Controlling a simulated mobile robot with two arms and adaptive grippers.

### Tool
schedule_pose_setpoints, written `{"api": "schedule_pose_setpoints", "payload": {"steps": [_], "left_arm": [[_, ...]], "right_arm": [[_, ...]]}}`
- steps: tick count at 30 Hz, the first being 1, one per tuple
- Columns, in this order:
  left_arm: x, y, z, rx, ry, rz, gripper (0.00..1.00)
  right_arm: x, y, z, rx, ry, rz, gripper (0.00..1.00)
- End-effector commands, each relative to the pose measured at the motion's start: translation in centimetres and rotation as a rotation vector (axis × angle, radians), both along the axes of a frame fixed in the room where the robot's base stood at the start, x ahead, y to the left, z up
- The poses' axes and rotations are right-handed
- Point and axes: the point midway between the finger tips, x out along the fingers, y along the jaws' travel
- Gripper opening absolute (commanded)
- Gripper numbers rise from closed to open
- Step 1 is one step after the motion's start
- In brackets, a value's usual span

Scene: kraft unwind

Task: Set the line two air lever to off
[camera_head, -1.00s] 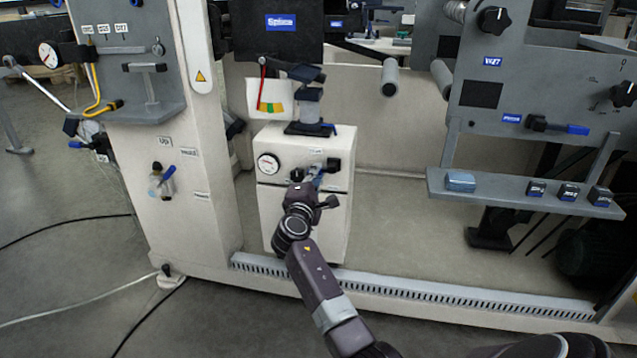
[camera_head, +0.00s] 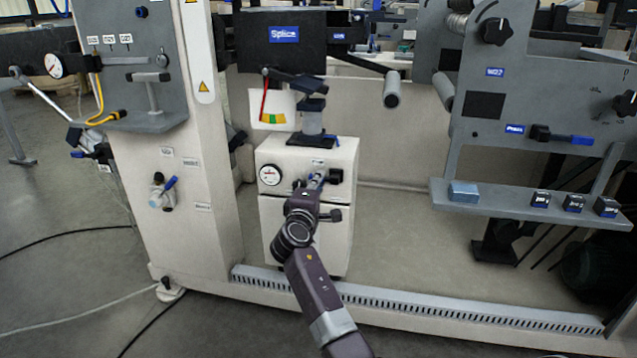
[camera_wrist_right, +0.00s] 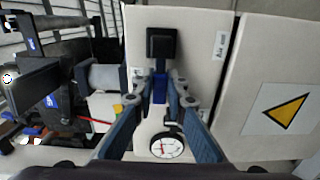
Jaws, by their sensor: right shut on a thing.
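A lever with a blue handle and black block sits on the front of a pale box (camera_head: 347,235) under the splice unit. In the right wrist view the blue handle (camera_wrist_right: 160,88) runs from the black block (camera_wrist_right: 163,42) toward a round gauge (camera_wrist_right: 167,146). My right gripper (camera_head: 315,183) is at the box front. In the wrist view its fingertips (camera_wrist_right: 163,80) are closed on both sides of the blue handle. The fingers partly hide the handle in the head view. My left gripper is not in view.
Another blue-handled valve (camera_head: 168,187) is on the pale column at left. The gauge (camera_head: 270,175) sits left of the gripped lever. A grey shelf (camera_head: 500,202) with small blocks is at right. A slotted rail (camera_head: 420,301) runs along the machine's base.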

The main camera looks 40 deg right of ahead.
Motion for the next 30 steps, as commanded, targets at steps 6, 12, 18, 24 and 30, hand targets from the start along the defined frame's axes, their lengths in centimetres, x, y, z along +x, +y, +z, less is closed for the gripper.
{"api": "schedule_pose_setpoints", "payload": {"steps": [6, 12, 18, 24, 30], "left_arm": [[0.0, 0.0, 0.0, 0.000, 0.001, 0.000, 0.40], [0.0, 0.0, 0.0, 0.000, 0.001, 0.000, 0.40], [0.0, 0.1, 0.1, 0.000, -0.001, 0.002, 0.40], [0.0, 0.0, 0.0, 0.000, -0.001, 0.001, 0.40], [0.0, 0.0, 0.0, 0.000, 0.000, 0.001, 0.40]], "right_arm": [[-0.1, 0.0, -0.2, 0.006, 0.000, -0.002, 0.27], [0.0, 0.0, -0.1, 0.003, 0.000, -0.001, 0.30], [-0.3, 0.4, -0.1, 0.001, 0.000, 0.000, 0.30], [-2.1, 2.6, -0.2, 0.004, 0.000, 0.002, 0.30], [-5.0, 5.9, -0.2, 0.005, 0.000, 0.000, 0.30]]}}
